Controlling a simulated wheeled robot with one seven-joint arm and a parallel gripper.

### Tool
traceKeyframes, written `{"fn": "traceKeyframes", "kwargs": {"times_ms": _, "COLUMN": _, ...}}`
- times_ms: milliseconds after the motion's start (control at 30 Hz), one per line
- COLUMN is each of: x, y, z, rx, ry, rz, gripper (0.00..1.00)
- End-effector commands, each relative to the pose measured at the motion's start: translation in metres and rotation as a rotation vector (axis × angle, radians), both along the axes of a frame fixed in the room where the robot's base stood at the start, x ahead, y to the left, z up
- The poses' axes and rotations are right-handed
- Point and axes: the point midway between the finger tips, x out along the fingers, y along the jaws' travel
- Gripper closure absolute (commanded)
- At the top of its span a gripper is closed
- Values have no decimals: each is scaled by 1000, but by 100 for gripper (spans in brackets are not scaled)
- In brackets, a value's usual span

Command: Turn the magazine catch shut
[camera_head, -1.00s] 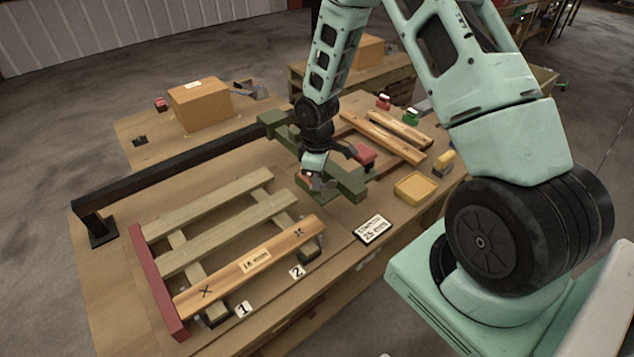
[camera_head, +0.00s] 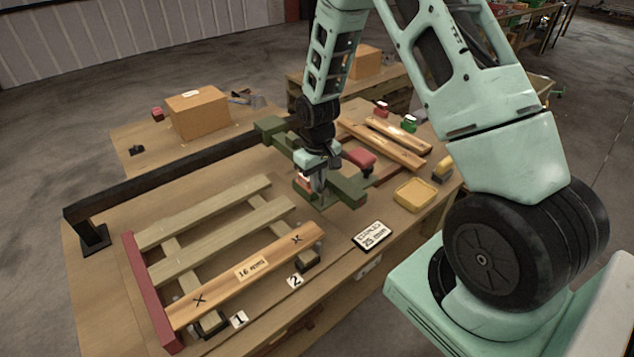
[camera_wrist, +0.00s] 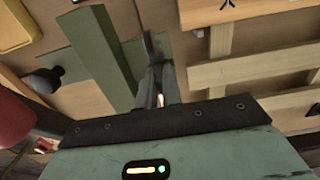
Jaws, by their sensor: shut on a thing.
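The green tool body (camera_head: 343,188), with a red handle (camera_head: 359,157), stands on the workbench beyond the pallet's right end. My gripper (camera_head: 317,188) reaches down at its near left side, shut on a small part that I take for the magazine catch. The fingers and my wrist hide most of that part, so its angle cannot be read. In the wrist view, the closed fingers (camera_wrist: 156,95) point down beside a long green block (camera_wrist: 100,50), with a small pale spot between them. A red rounded part (camera_wrist: 14,118) shows at left.
A slatted pallet (camera_head: 215,232) with a marked top plank lies at left. A black rail (camera_head: 165,180) runs behind it. A yellow tray (camera_head: 413,195), a "25 mm" card (camera_head: 372,235) and loose planks (camera_head: 385,142) lie right of my gripper. A cardboard box (camera_head: 197,114) stands behind.

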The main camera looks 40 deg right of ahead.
Motion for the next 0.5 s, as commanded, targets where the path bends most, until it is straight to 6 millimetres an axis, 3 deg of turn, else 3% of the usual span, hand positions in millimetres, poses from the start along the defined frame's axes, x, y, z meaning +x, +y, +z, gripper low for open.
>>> {"fn": "traceKeyframes", "kwargs": {"times_ms": 467, "x": 1, "y": -1, "z": 1, "rx": -1, "ry": -4, "rz": -17, "gripper": 100}}
{"fn": "traceKeyframes", "kwargs": {"times_ms": 500, "x": 1, "y": -1, "z": 1, "rx": -1, "ry": -4, "rz": -17, "gripper": 90}}
